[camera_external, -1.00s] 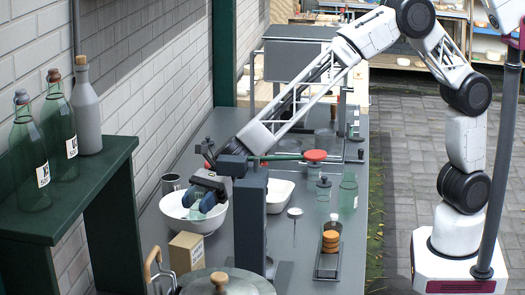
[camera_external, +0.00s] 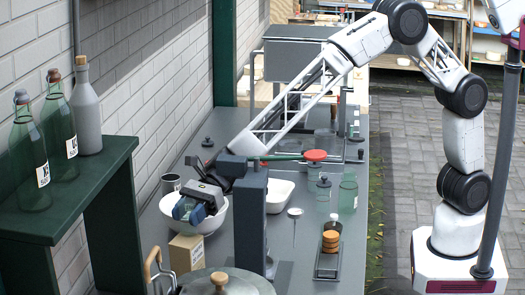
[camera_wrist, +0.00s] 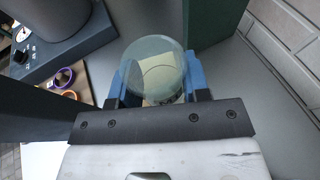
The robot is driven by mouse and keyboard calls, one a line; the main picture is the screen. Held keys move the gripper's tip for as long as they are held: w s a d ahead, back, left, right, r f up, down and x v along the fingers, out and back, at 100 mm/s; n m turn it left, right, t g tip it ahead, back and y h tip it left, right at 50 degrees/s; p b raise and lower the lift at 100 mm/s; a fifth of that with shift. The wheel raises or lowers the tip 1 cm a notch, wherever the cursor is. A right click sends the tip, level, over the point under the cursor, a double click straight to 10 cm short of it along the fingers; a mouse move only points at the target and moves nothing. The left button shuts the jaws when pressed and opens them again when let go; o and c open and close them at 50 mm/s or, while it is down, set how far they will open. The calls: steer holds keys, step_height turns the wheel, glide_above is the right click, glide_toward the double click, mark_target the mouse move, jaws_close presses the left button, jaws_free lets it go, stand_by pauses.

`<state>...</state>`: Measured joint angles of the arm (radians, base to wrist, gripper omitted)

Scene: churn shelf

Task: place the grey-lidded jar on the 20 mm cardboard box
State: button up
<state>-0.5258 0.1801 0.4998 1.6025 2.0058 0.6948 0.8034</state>
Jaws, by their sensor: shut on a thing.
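My gripper (camera_external: 190,208) is shut on a clear greenish glass jar (camera_external: 198,214), partly hidden by the blue fingers. In the wrist view the jar's round end (camera_wrist: 152,62) shows between the two blue fingers; its lid colour is hard to tell. A pale beige patch shows through the glass; I cannot tell if it is a label or a box below. The cardboard box (camera_external: 186,251) stands on the counter in front of the white bowl. The held jar is above and slightly behind the box in the outside view, apart from it.
The white bowl (camera_external: 213,222) is just behind the box, with a metal mug (camera_external: 170,184) behind it. A dark post (camera_external: 250,222) stands close to the right. A large lidded pot (camera_external: 225,284) is in front. Another lidded jar (camera_external: 323,190) stands farther right.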

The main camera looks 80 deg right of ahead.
steer(key=shift+f, duration=0.1)
stand_by(0.3)
steer(key=o, duration=1.1)
steer(key=v, duration=1.2)
steer(key=shift+s, duration=0.1)
stand_by(0.4)
